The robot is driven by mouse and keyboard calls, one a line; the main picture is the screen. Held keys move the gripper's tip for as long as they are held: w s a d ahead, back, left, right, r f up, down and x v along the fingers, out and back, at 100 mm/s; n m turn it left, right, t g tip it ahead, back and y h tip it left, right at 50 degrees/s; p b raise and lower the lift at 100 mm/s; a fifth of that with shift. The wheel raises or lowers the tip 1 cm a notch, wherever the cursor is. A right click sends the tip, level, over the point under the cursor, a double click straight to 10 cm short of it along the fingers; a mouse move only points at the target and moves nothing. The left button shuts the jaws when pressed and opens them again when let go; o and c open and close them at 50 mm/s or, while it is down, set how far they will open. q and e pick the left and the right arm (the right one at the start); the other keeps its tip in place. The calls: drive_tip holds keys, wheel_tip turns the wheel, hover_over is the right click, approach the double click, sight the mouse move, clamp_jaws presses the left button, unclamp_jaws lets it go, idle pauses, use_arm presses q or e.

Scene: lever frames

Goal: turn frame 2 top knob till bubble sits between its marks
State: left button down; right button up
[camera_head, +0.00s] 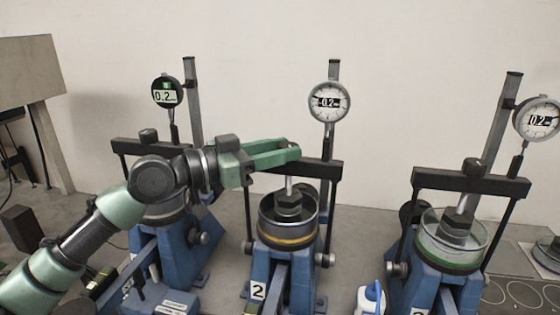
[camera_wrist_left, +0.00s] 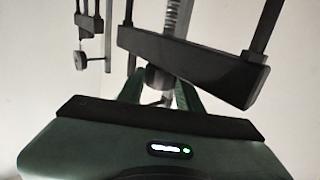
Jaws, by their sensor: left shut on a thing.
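Frame 2 (camera_head: 258,291) is the blue lever frame in the middle of the head view, marked with a 2. Its black crossbar (camera_head: 325,170) sits above a round cell (camera_head: 266,228); the crossbar also shows in the left wrist view (camera_wrist_left: 190,62). My left gripper (camera_head: 292,151) reaches in from the left at the top of this crossbar and is shut. In the left wrist view its green fingers (camera_wrist_left: 158,96) stand either side of a grey rounded knob (camera_wrist_left: 158,78). The head view hides the knob behind the fingers. I cannot make out the bubble or its marks. My right gripper is out of view.
Frame 2's dial gauge (camera_head: 329,102) stands on a post just behind my gripper. Similar frames stand left (camera_head: 185,250) and right (camera_head: 425,275), with gauges (camera_head: 167,92) and (camera_head: 536,118). A white-and-blue bottle (camera_head: 371,299) stands between the middle and right frames.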

use_arm(q)
drive_tip(key=shift+f, duration=0.3)
drive_tip(key=c, duration=1.1)
unclamp_jaws()
drive_tip(key=shift+d, duration=0.1)
drive_tip(key=shift+o, duration=0.8)
drive_tip(key=shift+r, duration=0.1)
drive_tip(key=b+v, duration=0.3)
drive_tip(key=v, duration=0.4)
drive_tip(key=shift+a, duration=0.35)
drive_tip(key=shift+s+r, duration=0.1)
drive_tip(key=shift+s, duration=0.05)
